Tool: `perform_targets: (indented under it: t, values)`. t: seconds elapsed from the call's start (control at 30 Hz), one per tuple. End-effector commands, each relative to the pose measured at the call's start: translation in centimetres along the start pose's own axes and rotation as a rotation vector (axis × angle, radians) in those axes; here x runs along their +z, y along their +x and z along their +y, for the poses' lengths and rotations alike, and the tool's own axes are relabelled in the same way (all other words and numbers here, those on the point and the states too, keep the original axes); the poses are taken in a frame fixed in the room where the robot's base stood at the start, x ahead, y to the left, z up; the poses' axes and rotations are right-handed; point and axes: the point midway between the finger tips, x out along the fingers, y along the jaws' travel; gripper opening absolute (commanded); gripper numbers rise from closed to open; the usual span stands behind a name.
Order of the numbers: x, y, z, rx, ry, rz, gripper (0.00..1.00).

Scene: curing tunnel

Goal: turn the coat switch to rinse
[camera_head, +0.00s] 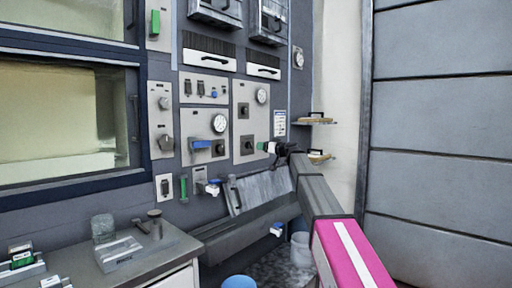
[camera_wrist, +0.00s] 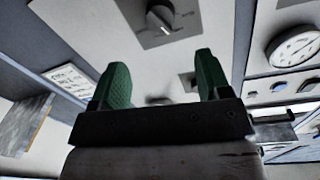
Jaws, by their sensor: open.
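My gripper (camera_head: 264,147) is in front of the grey control panel (camera_head: 243,85). In the wrist view its two green fingers are spread apart with nothing between them (camera_wrist: 160,64). A dark rotary knob with a lighter pointer (camera_wrist: 160,19) is on the panel beyond the fingertips, apart from them. A second knob is partly hidden by the right finger. In the head view the panel has a lower knob (camera_head: 247,145), just left of my gripper, and an upper knob (camera_head: 243,111). The labels are unreadable, so I cannot tell which is the coat switch or its setting.
A round gauge (camera_head: 219,123) and blue handle (camera_head: 201,144) are on the neighbouring panel. A grey sloped plate (camera_head: 262,188) juts out below my gripper. A bench (camera_head: 170,245) with small fixtures stands at lower left, a blue bucket (camera_head: 239,282) beside it.

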Motion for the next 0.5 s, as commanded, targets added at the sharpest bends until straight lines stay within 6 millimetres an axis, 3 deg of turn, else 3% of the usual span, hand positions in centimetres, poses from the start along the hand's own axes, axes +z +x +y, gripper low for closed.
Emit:
perform_targets:
  t: [0.5]
  values:
    - [0.1,8.2,0.2,0.000,0.001,-0.003,0.71]
